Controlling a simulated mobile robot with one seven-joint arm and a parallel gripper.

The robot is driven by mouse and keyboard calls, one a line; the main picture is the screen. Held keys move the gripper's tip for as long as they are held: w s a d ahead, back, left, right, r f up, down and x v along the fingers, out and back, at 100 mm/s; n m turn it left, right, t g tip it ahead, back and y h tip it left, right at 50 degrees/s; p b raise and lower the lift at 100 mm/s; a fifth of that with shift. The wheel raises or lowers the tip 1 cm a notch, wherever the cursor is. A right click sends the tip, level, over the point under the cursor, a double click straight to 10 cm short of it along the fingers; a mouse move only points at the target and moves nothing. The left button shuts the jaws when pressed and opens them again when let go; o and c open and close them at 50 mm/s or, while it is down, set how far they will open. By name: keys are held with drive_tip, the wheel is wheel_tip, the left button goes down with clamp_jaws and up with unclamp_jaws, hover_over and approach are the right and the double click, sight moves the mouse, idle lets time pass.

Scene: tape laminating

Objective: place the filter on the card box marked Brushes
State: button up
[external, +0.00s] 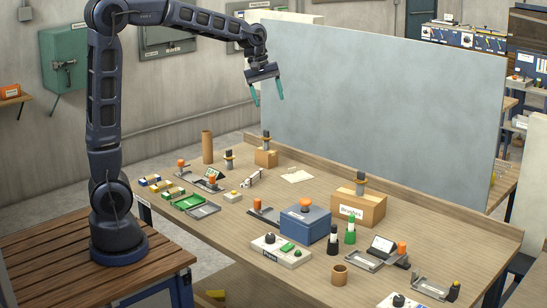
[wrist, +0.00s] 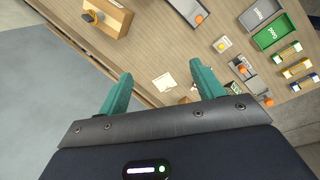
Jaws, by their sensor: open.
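The card box marked Brushes (external: 352,212) stands at the right rear of the bench. A dark piece with a yellow collar (external: 360,184) stands upright on its top. A similar piece (external: 266,140) stands on a smaller card box (external: 266,158), and another (external: 229,160) stands on the bench. I cannot tell which thing is the filter. My gripper (external: 267,96) is open and empty, high above the rear of the bench, left of the Brushes box. Its teal fingers (wrist: 161,90) show apart in the wrist view, where a card box (wrist: 112,17), likely Brushes, is at top left.
A tall grey panel (external: 380,105) stands along the rear edge. A blue box (external: 305,224), a green tray (external: 189,202), a white control box (external: 280,250) and a brown tube (external: 207,147) stand on the bench. Bare wood lies around the paper sheet (external: 297,176).

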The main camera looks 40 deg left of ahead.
drive_tip(key=s+a+r+m+t, duration=0.1)
drive_tip(key=s+a+m, duration=0.2)
drive_tip(key=s+a, duration=0.35)
drive_tip(key=s+a+m, duration=0.2)
drive_tip(key=s+a, duration=0.1)
drive_tip(key=s, duration=0.6)
drive_tip(key=s+a+f+m+t+y, duration=0.1)
drive_tip(key=s+a+f+m, duration=0.1)
drive_tip(key=s, duration=0.5)
drive_tip(key=s+a+f+m+t+y, duration=0.1)
drive_tip(key=s+a+f+m, duration=0.1)
drive_tip(key=s, duration=0.6)
drive_tip(key=shift+s+f+m+y, duration=0.3)
drive_tip(key=shift+f+m, duration=0.4)
drive_tip(key=shift+f, duration=0.15)
